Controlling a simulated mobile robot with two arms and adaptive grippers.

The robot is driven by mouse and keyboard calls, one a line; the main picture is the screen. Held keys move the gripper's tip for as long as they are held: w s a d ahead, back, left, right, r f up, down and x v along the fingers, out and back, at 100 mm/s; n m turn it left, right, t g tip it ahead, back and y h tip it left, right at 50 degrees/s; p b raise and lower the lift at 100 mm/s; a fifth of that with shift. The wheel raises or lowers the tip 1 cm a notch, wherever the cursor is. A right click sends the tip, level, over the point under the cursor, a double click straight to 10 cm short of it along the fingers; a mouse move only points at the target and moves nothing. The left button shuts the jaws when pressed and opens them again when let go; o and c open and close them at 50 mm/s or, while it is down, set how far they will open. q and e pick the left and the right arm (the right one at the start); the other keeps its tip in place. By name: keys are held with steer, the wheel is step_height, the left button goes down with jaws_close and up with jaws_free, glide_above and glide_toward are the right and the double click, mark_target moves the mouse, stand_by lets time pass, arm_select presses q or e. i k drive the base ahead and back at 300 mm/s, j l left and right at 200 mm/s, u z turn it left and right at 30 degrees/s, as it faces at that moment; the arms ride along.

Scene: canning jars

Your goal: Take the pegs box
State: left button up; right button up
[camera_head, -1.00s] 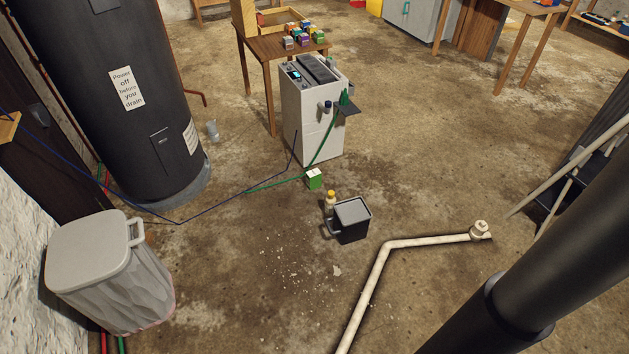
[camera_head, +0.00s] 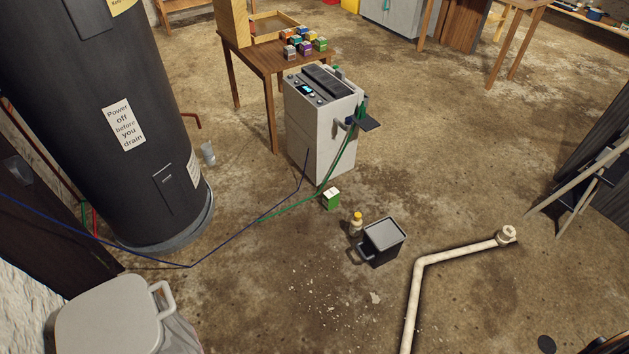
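No box in view can be read as the pegs box. Several small coloured boxes (camera_head: 304,45) sit in a cluster on the wooden table (camera_head: 258,57) at the back; their labels are too small to read. A green and white box (camera_head: 331,199) stands on the floor in front of the white machine. Neither of my grippers is in view.
The white machine (camera_head: 318,115) stands before the table, with a green hose and blue line trailing left. A black bucket (camera_head: 383,241), a yellow-capped bottle (camera_head: 356,223) and a beige pipe (camera_head: 430,262) are on the floor. A black tank (camera_head: 85,120) stands left.

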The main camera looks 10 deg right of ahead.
mark_target(330, 198)
steer(key=i+j, duration=0.15)
steer(key=i, duration=0.75)
steer(key=i+j, duration=0.15)
steer(key=i, duration=0.75)
